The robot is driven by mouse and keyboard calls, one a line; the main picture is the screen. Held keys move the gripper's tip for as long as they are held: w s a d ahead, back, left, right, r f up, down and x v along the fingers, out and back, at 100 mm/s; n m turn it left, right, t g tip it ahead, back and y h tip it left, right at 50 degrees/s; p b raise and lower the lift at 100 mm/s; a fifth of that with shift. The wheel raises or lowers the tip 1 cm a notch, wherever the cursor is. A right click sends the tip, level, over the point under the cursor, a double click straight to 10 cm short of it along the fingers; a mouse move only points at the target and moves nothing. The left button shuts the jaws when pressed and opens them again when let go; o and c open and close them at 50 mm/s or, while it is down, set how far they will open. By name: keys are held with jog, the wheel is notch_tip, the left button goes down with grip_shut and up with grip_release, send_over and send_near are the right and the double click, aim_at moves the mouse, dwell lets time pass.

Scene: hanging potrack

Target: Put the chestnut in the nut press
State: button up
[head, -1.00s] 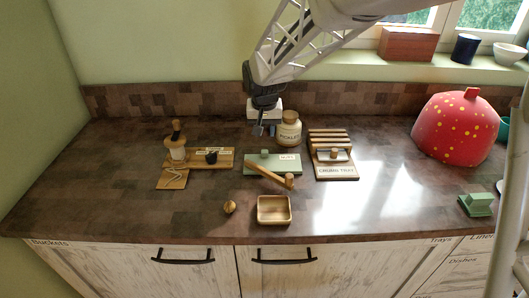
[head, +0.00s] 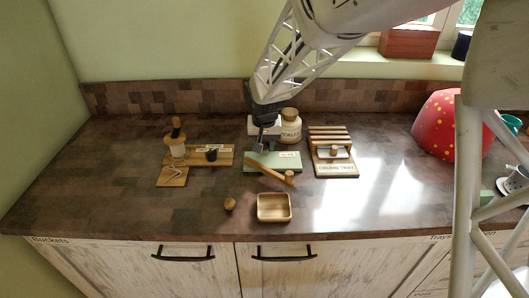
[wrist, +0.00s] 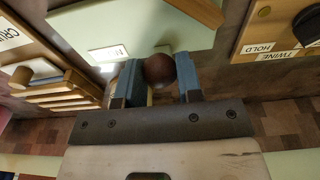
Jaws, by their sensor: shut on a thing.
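The chestnut (wrist: 159,70) is a dark brown round nut held between the two blue-grey fingers of my gripper (wrist: 159,82) in the wrist view. In the head view my gripper (head: 262,147) is at the back edge of the nut press, a pale green base (head: 288,166) with a wooden lever (head: 268,172) slanting across its front. The green base also shows in the wrist view (wrist: 125,38), beyond the fingertips. The chestnut is hidden in the head view, and I cannot tell whether it touches the base.
A jar (head: 291,127) stands close behind the press. A slatted crumb tray (head: 336,171) is to its right, a wooden twine stand (head: 222,157) to its left. A round nut (head: 230,204) and a square wooden bowl (head: 274,220) lie in front. The left counter is clear.

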aim_at(264, 159)
jog(key=shift+f, duration=1.9)
jog(key=o, duration=0.9)
jog(key=shift+f, duration=0.1)
notch_tip(264, 159, up, 12)
jog(key=s, duration=0.1)
jog(key=shift+s, duration=0.4)
